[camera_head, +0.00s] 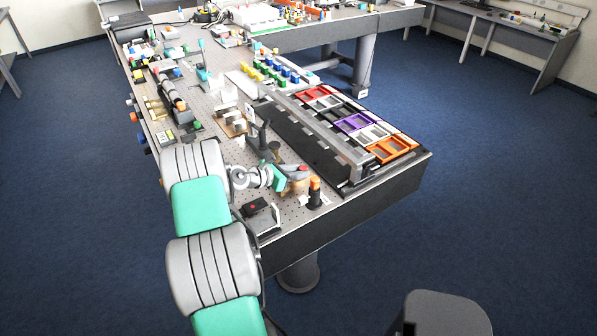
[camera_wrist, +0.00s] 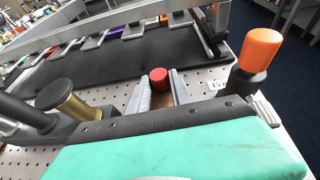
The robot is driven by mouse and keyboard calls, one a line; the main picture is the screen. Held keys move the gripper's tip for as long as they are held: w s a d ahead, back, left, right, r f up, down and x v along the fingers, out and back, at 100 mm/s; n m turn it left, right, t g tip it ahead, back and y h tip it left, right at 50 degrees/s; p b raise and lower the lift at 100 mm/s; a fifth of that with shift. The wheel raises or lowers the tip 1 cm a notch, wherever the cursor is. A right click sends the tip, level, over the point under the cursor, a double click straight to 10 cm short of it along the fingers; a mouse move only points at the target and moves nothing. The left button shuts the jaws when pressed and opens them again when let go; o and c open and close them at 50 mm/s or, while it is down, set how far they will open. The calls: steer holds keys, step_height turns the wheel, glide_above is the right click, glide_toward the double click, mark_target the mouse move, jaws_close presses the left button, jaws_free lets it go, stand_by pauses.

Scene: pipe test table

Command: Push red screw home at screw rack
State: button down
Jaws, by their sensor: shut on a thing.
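The red screw (camera_wrist: 158,76) shows its ribbed round head between my fingertips in the wrist view. My gripper (camera_wrist: 160,87) is shut on it, with one finger on each side. In the head view the red screw (camera_head: 303,168) is a small red spot at my gripper (camera_head: 297,174), near the table's front corner. A tan, wood-like surface shows low between the fingers. The screw's shaft and its seat are hidden by the fingers, so I cannot tell how deep it sits or which part is the screw rack.
An orange-topped black post (camera_wrist: 258,58) stands close to the right of my gripper. A brass-coloured knob (camera_wrist: 80,108) on a dark fixture is to the left. A long dark rail fixture (camera_head: 318,140) and coloured trays (camera_head: 356,122) lie beyond. A black box with a red button (camera_head: 254,207) is nearer.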

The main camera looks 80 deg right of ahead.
steer(key=shift+a+f, duration=0.25)
steer(key=shift+f, duration=0.3)
steer(key=c, duration=1.1)
jaws_free()
steer(key=shift+s+f, duration=0.1)
steer(key=shift+f, duration=0.1)
steer(key=v, duration=0.2)
steer(key=b+v, duration=0.1)
steer(key=v, duration=0.2)
steer(key=b+v, duration=0.1)
steer(key=v, duration=0.1)
steer(key=shift+w+d+r, duration=0.2)
steer(key=shift+w+r, duration=0.2)
steer(key=shift+r, duration=0.1)
steer(key=shift+w+a+r, duration=0.1)
steer(key=shift+a+r, duration=0.1)
steer(key=shift+r, duration=0.15)
